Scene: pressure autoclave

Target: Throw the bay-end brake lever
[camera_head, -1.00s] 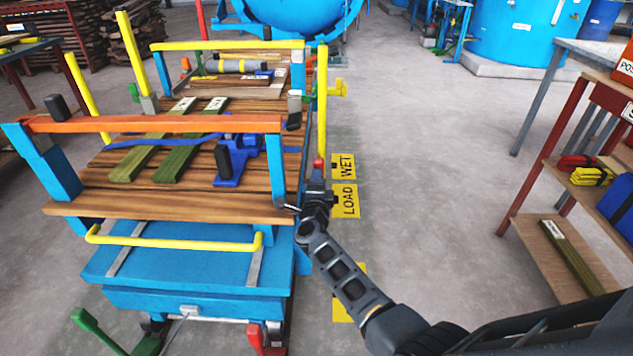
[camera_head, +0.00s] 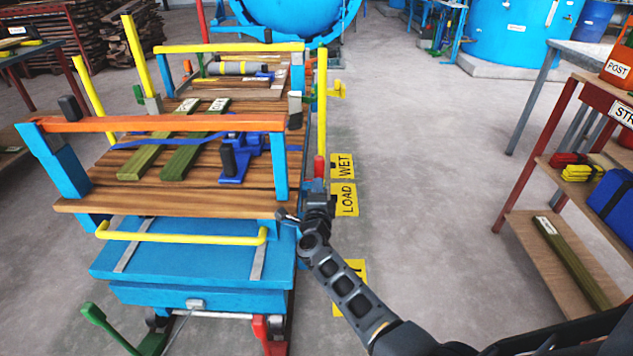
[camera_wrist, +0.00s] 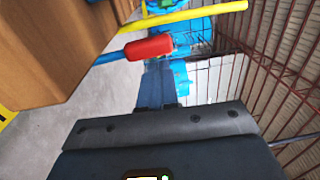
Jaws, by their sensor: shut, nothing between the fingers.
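A lever with a red grip (camera_head: 319,166) stands upright at the right side of the blue trolley (camera_head: 190,262). In the wrist view its red grip (camera_wrist: 150,47) sits on a blue rod, beyond my gripper and beside a wooden edge. My gripper (camera_head: 318,188) is shut and empty, close to the trolley's right side and just on the near side of the red grip. I cannot tell whether it touches the lever. A green lever (camera_head: 95,316) and a red lever (camera_head: 262,335) show low at the trolley's near end. No label names the bay-end brake lever.
Green-brown planks (camera_head: 185,152) and a blue clamp-like tool (camera_head: 238,160) lie on the wooden deck. A yellow post (camera_head: 321,100) rises beyond the red grip. The shelf rack (camera_head: 540,150) stands at the right. The floor between trolley and rack is clear.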

